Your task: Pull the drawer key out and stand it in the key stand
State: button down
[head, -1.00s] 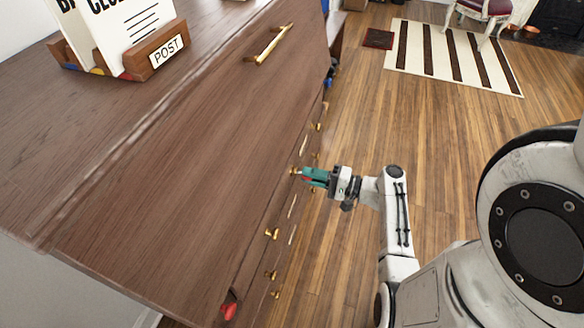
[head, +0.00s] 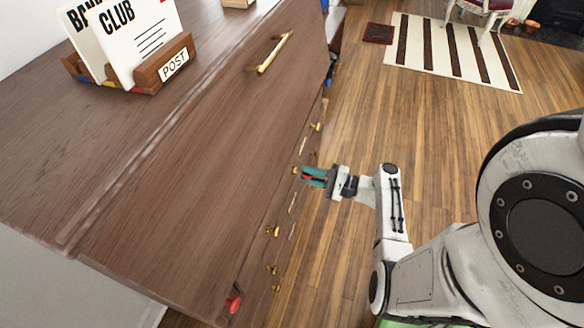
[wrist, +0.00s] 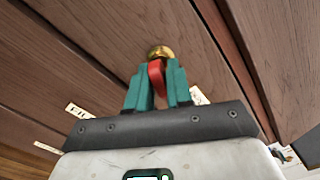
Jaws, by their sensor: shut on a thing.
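A red key head (wrist: 156,78) shows in the wrist view between the teal fingers of my gripper (wrist: 158,84). My gripper is shut on it. A round brass fitting (wrist: 160,52) on the drawer front is right behind the red head; the key's shaft is hidden. In the head view my gripper (head: 313,177) is at the cabinet's drawer side, with a bit of red (head: 306,177) between its fingers. I cannot make out the key stand for certain.
The brown cabinet (head: 190,190) fills the left, with a post holder (head: 165,65) on top and a brass handle (head: 270,52). Brass knobs (head: 273,231) line its side. A red item (head: 233,303) sits low at its near corner.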

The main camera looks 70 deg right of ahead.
jog(key=shift+w+n+b, duration=0.1)
jog(key=shift+n+b, duration=0.2)
jog(key=shift+n, duration=0.1)
